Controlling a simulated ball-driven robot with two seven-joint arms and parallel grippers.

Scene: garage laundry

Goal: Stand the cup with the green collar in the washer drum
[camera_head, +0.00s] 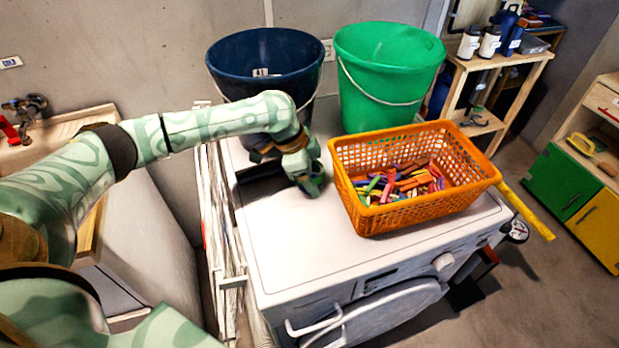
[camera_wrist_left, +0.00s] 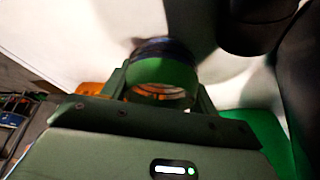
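The cup with the green collar (camera_wrist_left: 161,78) shows in the left wrist view, between the two fingers of my left gripper (camera_wrist_left: 162,88), which appear to touch its sides. Its rim faces the camera and its far end is dark. In the head view my left gripper (camera_head: 310,181) is low over the back left of the washer top, and the cup is hard to make out there. The washer (camera_head: 310,245) is white, with a rounded door (camera_head: 385,315) jutting from its front. The drum inside is hidden. My right gripper is not in view.
An orange basket (camera_head: 415,212) of colored pieces stands on the washer's right side. A navy bucket (camera_head: 262,62) and a green bucket (camera_head: 390,70) stand behind. A dark object (camera_head: 262,175) lies left of my gripper. The washer top's front left is clear.

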